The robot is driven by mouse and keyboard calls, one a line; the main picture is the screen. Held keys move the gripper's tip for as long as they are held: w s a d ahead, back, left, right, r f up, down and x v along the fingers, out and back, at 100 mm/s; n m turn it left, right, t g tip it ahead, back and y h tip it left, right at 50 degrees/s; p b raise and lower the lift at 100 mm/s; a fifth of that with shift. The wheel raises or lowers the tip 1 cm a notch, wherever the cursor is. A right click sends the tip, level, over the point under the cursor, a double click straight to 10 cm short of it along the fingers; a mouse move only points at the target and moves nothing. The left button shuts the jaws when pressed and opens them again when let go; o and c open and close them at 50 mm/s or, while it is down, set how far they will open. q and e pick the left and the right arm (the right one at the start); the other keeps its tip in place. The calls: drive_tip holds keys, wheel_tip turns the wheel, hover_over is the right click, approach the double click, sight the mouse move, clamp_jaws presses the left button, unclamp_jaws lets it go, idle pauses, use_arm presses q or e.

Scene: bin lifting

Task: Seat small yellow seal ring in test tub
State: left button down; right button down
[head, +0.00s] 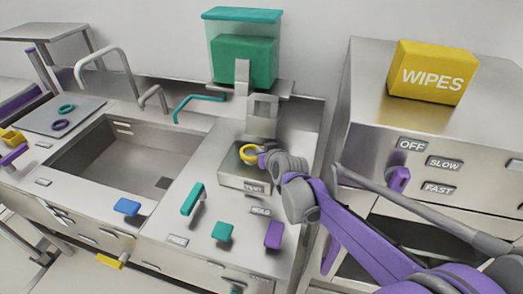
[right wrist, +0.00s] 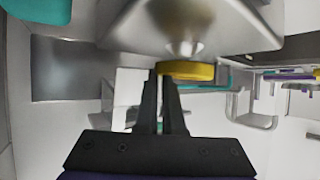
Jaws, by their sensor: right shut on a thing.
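The small yellow seal ring (head: 248,153) is at the tip of my right gripper (head: 263,156). In the head view it overlaps the opening of the metal test tub (head: 244,180), which carries a TEST label. I cannot tell whether it touches the tub. In the right wrist view, the dark fingers of my right gripper (right wrist: 168,82) are close together with the yellow ring (right wrist: 188,70) at their tips. A grey metal body with a short rounded nozzle (right wrist: 185,46) appears just above the ring there. My left gripper is not in view.
A dispenser with a green container (head: 243,62) stands behind the tub. The sink (head: 130,155) is to the left, with teal and purple rings (head: 60,124) on a plate beyond it. A metal cabinet with a yellow WIPES box (head: 432,72) stands right. Colored handles sit in front.

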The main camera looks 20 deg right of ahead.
drive_tip(key=shift+f+b, duration=0.55)
drive_tip(key=shift+f, duration=0.4)
idle(0.5)
drive_tip(key=c, duration=1)
unclamp_jaws()
drive_tip(key=shift+o, duration=0.2)
drive_tip(key=shift+s+r, duration=0.25)
drive_tip(key=shift+s, duration=0.25)
drive_tip(key=v, duration=0.9)
drive_tip(key=shift+s+d+r+p, duration=0.2)
drive_tip(key=shift+s+p, duration=0.1)
drive_tip(key=shift+p, duration=0.05)
